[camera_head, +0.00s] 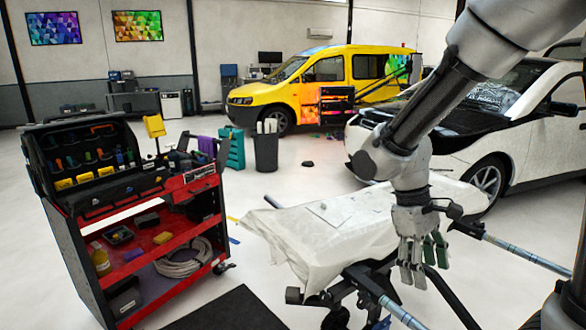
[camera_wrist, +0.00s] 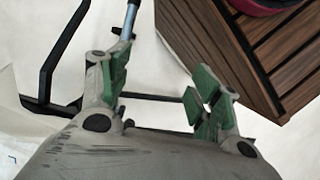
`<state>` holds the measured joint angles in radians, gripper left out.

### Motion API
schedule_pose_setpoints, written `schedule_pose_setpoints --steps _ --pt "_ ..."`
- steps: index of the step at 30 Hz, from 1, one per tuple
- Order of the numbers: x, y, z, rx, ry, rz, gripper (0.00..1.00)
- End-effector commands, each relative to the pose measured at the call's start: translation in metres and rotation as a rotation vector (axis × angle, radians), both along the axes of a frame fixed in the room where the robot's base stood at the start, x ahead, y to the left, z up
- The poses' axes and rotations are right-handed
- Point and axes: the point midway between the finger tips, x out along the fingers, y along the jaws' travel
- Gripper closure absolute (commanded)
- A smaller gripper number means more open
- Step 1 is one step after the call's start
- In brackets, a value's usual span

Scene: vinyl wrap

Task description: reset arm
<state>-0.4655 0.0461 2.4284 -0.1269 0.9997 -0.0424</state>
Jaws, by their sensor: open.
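My arm comes down from the upper right in the head view and bends at the wrist. My gripper (camera_head: 423,265) hangs fingers down at the right end of the covered work table (camera_head: 330,222). The wrist view shows my gripper (camera_wrist: 155,92) with its two green-padded fingers spread apart. Nothing is between them. Below the fingers are the pale floor and dark frame bars. I cannot tell from the head view how far the fingers are from the table's edge.
A red and black tool cart (camera_head: 160,240) stands at the left. A white car (camera_head: 500,140) is behind my arm and a yellow van (camera_head: 310,85) is farther back. The wrist view shows a wood-slatted box (camera_wrist: 250,50) close to the right finger. A dark mat (camera_head: 228,310) lies in front.

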Motion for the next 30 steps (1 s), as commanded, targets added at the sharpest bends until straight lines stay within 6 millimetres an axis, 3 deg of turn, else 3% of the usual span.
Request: schedule_pose_setpoints --steps 6,15,19,30 --pt "-0.028 -0.036 0.06 0.177 -0.265 -0.293 0.37" --pt "-0.061 -0.084 0.124 0.281 -0.6 -0.496 0.37" --pt "-0.069 -0.096 0.138 0.285 -0.673 -0.545 0.37" --pt "-0.07 -0.099 0.137 0.277 -0.672 -0.56 0.37"
